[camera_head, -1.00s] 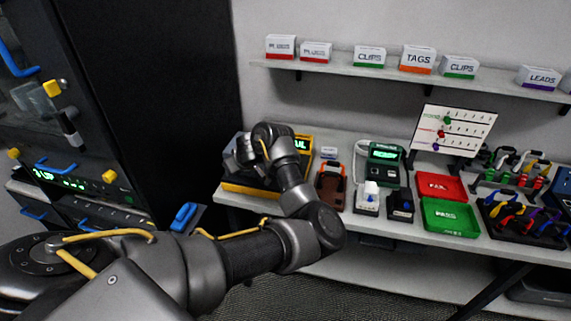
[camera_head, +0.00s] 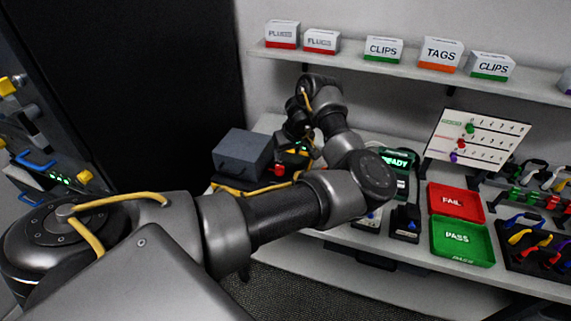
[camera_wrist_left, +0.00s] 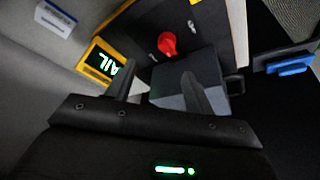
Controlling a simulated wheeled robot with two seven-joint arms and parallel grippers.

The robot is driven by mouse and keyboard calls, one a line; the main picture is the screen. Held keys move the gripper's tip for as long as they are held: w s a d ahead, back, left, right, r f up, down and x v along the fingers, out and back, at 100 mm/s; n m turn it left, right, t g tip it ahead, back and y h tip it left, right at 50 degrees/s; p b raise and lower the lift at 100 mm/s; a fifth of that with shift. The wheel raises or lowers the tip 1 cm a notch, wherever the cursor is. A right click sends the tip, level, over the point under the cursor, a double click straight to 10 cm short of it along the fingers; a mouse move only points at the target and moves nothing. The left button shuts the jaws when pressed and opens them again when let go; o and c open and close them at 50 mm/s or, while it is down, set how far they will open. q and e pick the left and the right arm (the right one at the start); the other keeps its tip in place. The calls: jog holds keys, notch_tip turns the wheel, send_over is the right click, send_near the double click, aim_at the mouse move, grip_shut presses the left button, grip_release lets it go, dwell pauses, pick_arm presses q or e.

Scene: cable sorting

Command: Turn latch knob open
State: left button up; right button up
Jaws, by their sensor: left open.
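The red latch knob (camera_head: 278,169) shows at the front right of a dark grey box-shaped cover (camera_head: 243,153) on the yellow-edged tester (camera_head: 238,190). In the left wrist view the red knob (camera_wrist_left: 167,44) stands beyond my fingertips, beside the grey cover (camera_wrist_left: 200,68). My left gripper (camera_wrist_left: 158,72) is open, with one finger on each side and the knob apart from both. In the head view my left arm hides most of this gripper and part of the tester. A tester screen (camera_wrist_left: 103,62) shows green letters, partly hidden by a finger. My right gripper is not in view.
Red FAIL (camera_head: 455,202) and green PASS (camera_head: 462,241) trays lie right of my arm. A device with a READY screen (camera_head: 398,160) stands behind it. A shelf (camera_head: 370,67) with labelled boxes runs above. A dark cabinet (camera_head: 150,90) stands at left.

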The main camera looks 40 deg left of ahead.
aim_at(280, 167)
pick_arm(q)
jog(key=f, duration=0.1)
jog(key=a+f+b, duration=0.1)
jog(key=s+f, duration=0.1)
jog(key=shift+a+f+b, duration=0.2)
jog(key=shift+a+b, duration=0.1)
jog(key=shift+b, duration=0.1)
jog(key=x, duration=0.5)
jog(key=shift+w+a+f+p, duration=0.1)
jog(key=shift+w+f+p, duration=0.2)
jog(key=shift+w, duration=0.05)
jog(key=shift+f, duration=0.3)
jog(key=shift+w+a+f, duration=0.1)
jog(key=shift+a+f, duration=0.1)
jog(key=shift+f, duration=0.15)
jog(key=c, duration=1)
jog(key=shift+o, duration=0.2)
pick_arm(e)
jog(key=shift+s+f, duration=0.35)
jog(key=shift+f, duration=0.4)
